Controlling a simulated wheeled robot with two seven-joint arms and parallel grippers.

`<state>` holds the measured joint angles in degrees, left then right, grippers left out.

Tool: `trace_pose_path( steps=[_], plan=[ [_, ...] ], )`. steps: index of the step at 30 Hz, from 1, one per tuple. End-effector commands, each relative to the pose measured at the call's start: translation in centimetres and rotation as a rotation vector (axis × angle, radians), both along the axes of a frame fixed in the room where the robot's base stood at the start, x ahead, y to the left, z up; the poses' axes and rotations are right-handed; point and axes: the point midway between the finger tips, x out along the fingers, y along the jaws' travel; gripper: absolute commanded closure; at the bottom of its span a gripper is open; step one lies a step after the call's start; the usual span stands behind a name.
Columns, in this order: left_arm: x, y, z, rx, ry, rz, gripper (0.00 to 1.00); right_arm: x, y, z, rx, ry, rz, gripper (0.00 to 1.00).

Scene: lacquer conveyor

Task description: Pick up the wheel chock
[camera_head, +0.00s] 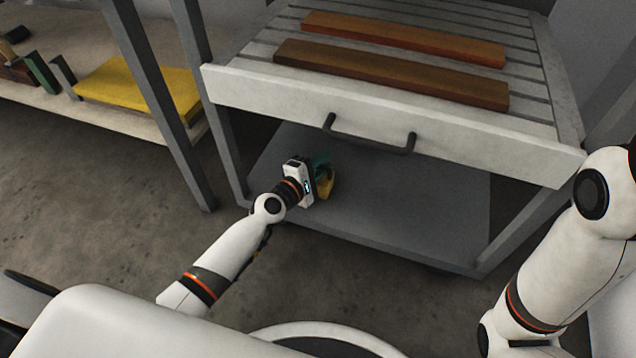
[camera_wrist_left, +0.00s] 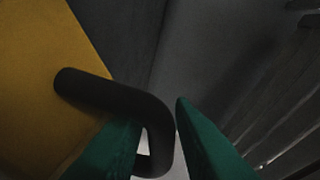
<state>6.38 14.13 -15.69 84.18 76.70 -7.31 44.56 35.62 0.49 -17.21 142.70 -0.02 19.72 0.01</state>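The wheel chock (camera_head: 327,186) is a yellow block on the grey lower shelf, partly hidden by my left gripper in the head view. In the left wrist view its yellow side (camera_wrist_left: 40,90) fills the left, and a black bent handle (camera_wrist_left: 125,97) stands out from it. My left gripper (camera_head: 322,165) reaches in under the drawer to the chock. Its green fingers (camera_wrist_left: 160,125) are apart, with part of the handle between them and slim gaps beside it. My right gripper is out of view; only its arm shows at the right.
A white drawer front with a black handle (camera_head: 370,140) overhangs the shelf (camera_head: 420,205). Two wooden bars (camera_head: 390,75) lie on the slatted top above. Grey frame posts (camera_head: 160,90) stand to the left. A side bench holds a yellow slab (camera_head: 135,85).

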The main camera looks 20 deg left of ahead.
Motion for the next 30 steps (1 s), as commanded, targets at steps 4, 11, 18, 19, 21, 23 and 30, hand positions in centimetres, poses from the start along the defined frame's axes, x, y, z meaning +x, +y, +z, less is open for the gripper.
trace_pose_path(
  steps=[4, 11, 18, 19, 21, 23, 30],
  plan=[
    [0.61, -0.26, -0.09, 0.000, 0.001, 0.000, 0.78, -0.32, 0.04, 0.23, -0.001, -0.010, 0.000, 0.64],
    [0.57, -0.24, -0.06, 0.000, 0.001, 0.000, 0.90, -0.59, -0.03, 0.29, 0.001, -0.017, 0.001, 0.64],
    [0.56, -0.22, -0.06, 0.000, 0.000, 0.000, 1.00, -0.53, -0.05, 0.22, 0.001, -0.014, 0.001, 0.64],
    [0.56, -0.22, -0.06, 0.000, 0.000, 0.000, 1.00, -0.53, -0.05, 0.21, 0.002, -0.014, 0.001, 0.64],
    [0.56, -0.22, -0.06, 0.001, 0.000, 0.000, 1.00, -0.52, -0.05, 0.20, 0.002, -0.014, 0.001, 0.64],
    [0.55, -0.22, -0.04, 0.001, 0.000, 0.000, 1.00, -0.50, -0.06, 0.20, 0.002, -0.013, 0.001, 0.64],
    [0.55, -0.21, -0.06, 0.001, 0.000, 0.000, 1.00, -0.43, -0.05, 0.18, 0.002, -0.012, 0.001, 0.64]
  ],
)
